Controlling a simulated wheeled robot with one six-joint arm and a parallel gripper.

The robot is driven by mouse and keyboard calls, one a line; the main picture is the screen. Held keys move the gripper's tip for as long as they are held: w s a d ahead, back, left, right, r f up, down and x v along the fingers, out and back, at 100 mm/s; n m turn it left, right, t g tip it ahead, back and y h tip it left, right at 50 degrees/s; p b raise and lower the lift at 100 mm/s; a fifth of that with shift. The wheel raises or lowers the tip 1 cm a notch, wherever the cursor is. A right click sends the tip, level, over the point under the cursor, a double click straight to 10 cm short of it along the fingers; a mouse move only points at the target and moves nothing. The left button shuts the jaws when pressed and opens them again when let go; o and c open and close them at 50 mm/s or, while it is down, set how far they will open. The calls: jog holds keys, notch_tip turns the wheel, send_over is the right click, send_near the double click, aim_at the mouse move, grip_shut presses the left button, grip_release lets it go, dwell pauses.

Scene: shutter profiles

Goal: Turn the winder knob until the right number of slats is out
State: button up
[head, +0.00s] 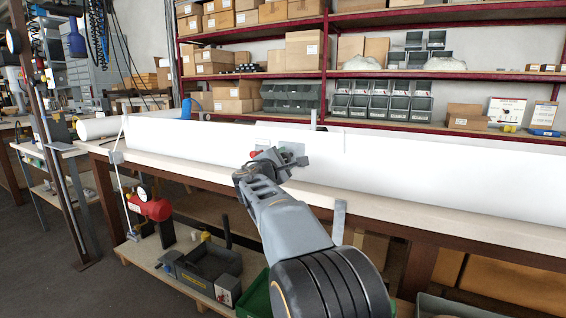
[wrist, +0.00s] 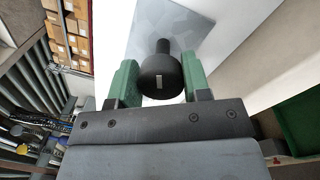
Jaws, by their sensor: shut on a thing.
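The winder knob (wrist: 162,66) is a dark, round knob with a short pale mark on its face. It sits on a grey plate (wrist: 190,22), which also shows in the head view (head: 296,150) against the long white panel (head: 440,172). My gripper (wrist: 161,80) has its green fingers on both sides of the knob and is shut on it. In the head view my gripper (head: 264,164) reaches the plate from the front and hides the knob. I cannot make out or count separate slats on the white panel.
The white panel lies along a pale-topped workbench (head: 210,171). Red-framed racks (head: 400,74) with boxes and bins stand behind. A white roll (head: 98,127) is at the left.

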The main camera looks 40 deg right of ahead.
jog(key=o, duration=0.9)
jog(key=p+v, duration=0.1)
jog(key=v, duration=1.2)
jog(key=shift+s+a, duration=0.15)
jog(key=shift+a, duration=0.25)
jog(key=shift+r+p, duration=0.1)
jog(key=shift+p, duration=0.25)
